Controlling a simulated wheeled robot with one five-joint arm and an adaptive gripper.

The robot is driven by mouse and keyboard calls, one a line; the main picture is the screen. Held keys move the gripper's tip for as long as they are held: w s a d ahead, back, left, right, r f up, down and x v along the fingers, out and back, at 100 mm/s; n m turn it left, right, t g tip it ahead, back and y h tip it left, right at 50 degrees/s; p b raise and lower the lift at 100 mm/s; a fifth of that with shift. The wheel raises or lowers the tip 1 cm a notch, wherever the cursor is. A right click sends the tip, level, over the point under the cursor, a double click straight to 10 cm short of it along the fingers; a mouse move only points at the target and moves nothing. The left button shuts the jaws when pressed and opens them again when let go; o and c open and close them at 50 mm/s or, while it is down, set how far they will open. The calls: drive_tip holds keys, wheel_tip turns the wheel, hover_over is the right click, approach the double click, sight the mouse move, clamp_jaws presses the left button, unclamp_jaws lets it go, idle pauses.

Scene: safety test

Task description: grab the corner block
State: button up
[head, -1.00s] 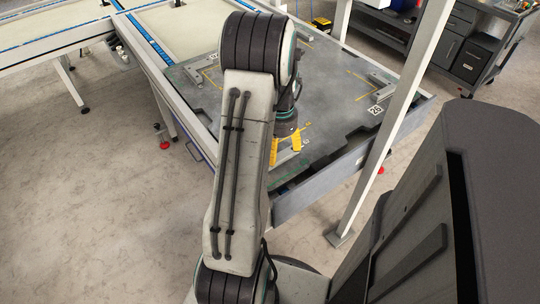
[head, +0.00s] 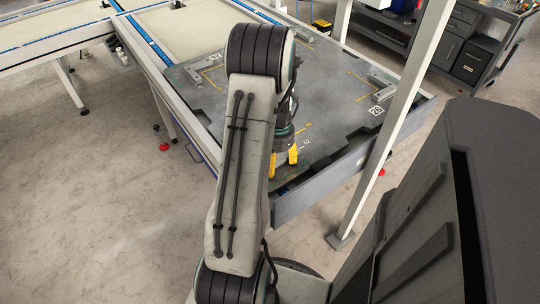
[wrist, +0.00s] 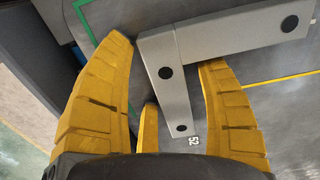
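The corner block (wrist: 220,37) is a grey L-shaped piece with dark round holes, lying on the dark grey plate in the wrist view. My gripper (wrist: 166,55) has yellow fingers, open on both sides of the block's shorter leg. The left finger stands apart from that leg, with plate showing between. The right finger is close to the leg's right edge; I cannot tell if they touch. A third finger shows between them, lower down. In the head view my gripper (head: 283,164) is at the plate's near corner, partly behind my arm, and the block there is hidden.
The dark plate (head: 330,95) carries other corner pieces, at the far left (head: 203,76) and the right (head: 380,80). A pale upright post (head: 398,130) stands in front of the plate's right side. The plate's middle is clear.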

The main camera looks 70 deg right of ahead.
drive_tip(key=c, duration=1.2)
drive_tip(key=shift+r, duration=0.15)
